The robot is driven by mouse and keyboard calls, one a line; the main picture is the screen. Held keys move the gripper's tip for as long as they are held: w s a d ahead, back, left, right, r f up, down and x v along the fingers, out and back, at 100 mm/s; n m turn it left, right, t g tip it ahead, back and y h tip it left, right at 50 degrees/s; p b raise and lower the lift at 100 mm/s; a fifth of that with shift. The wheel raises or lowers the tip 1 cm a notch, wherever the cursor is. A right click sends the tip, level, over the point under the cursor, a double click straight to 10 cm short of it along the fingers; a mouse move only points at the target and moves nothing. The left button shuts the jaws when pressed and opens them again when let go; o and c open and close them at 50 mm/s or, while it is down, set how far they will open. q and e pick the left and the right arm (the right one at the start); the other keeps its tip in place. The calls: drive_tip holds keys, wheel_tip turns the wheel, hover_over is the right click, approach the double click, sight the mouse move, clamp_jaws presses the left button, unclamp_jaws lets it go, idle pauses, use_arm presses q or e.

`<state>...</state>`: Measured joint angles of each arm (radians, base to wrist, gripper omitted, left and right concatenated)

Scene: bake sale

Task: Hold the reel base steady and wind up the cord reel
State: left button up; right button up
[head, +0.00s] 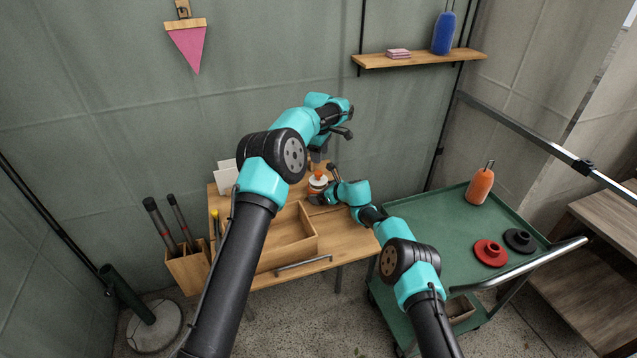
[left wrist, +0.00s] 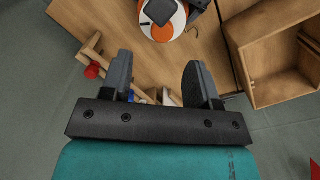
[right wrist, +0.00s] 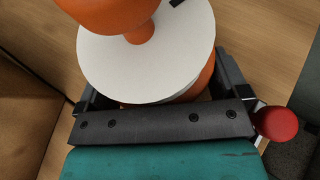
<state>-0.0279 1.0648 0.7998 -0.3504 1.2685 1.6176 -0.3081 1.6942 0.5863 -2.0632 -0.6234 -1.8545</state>
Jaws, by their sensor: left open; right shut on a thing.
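The cord reel (head: 317,183), orange and white, stands on the wooden table. In the right wrist view its white disc (right wrist: 110,70) and orange hub fill the top, with orange base showing below the disc. My right gripper (right wrist: 160,92) is shut on the reel base, one finger on each side; the contact is partly hidden under the disc. My left gripper (left wrist: 160,85) is open and empty above the table. In the left wrist view the reel (left wrist: 160,22) lies beyond its fingertips, apart from them, with a dark piece over its middle.
An open wooden tray (head: 312,244) is at the table's front. A holder (head: 188,272) with dark rods stands at the left. A green cart (head: 440,220) at the right carries an orange bottle (head: 480,185) and red and black discs. A red knob (right wrist: 275,123) sits beside my right gripper.

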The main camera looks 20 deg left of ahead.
sight(319, 172)
use_arm(q)
drive_tip(key=shift+a+r+n, duration=0.1)
drive_tip(key=shift+a+n, duration=0.15)
drive_tip(key=shift+n, duration=0.25)
drive_tip(key=shift+f, duration=4.5)
drive_tip(key=shift+c, duration=0.2)
drive_tip(key=c, duration=0.6)
drive_tip(key=m, duration=0.4)
drive_tip(key=shift+d, duration=0.1)
